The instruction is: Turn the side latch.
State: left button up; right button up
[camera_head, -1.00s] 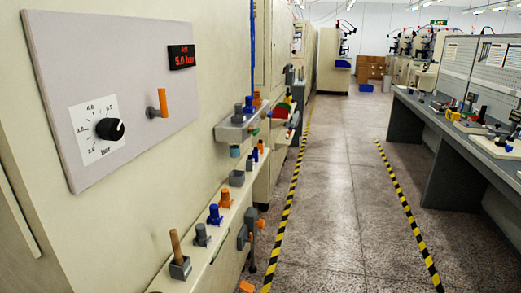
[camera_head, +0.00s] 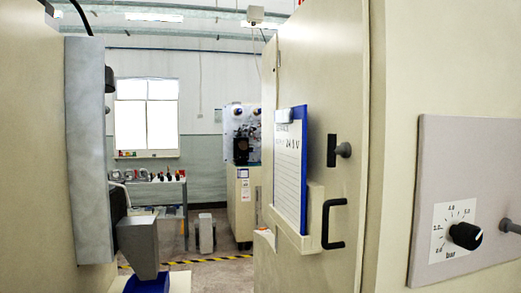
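A tall beige cabinet door or side panel (camera_head: 345,75) stands right of centre. At the right edge, a grey panel (camera_head: 425,215) carries a black pressure dial (camera_head: 466,236) and a grey peg (camera_head: 506,226), cut off by the frame. I cannot tell for certain which of these fittings is the side latch. Neither of my grippers is in view.
A blue clipboard (camera_head: 304,175) stands in a beige holder (camera_head: 297,236) on the door. At left are a grey metal housing (camera_head: 88,150) and a grey block (camera_head: 139,246). Floor with striped tape, a machine (camera_head: 243,200) and a bench lie behind, between them.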

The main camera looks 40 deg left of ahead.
aim_at(332, 150)
jog(key=u, duration=1)
